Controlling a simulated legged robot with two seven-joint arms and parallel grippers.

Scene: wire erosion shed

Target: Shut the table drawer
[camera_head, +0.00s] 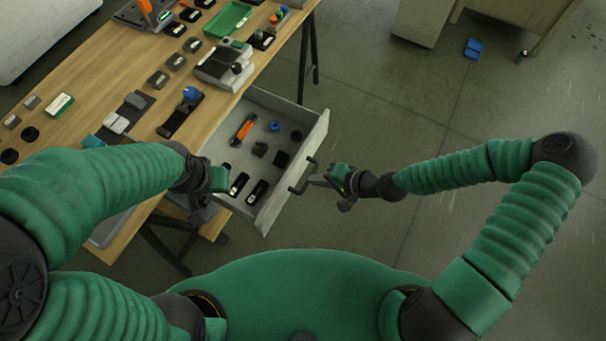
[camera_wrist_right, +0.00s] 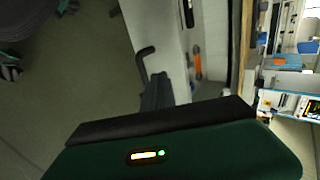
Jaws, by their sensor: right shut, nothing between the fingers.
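The table drawer (camera_head: 318,137) stands pulled out from the wooden table, and its pale front panel also shows in the right wrist view (camera_wrist_right: 160,22). A dark bar handle (camera_head: 294,189) sticks out from that front; part of it shows in the right wrist view (camera_wrist_right: 144,53). My right gripper (camera_head: 318,180) is shut and empty, with its fingertips right at the handle; I cannot tell whether they touch it. My left gripper (camera_head: 207,193) is over the near left side of the drawer, partly hidden by its own arm; its jaws are unclear.
The drawer holds an orange-handled tool (camera_head: 243,130), a blue ring (camera_head: 275,126) and several dark pieces. The wooden table (camera_head: 100,73) carries many small parts, a grey device (camera_head: 222,68) and a green tray (camera_head: 228,18).

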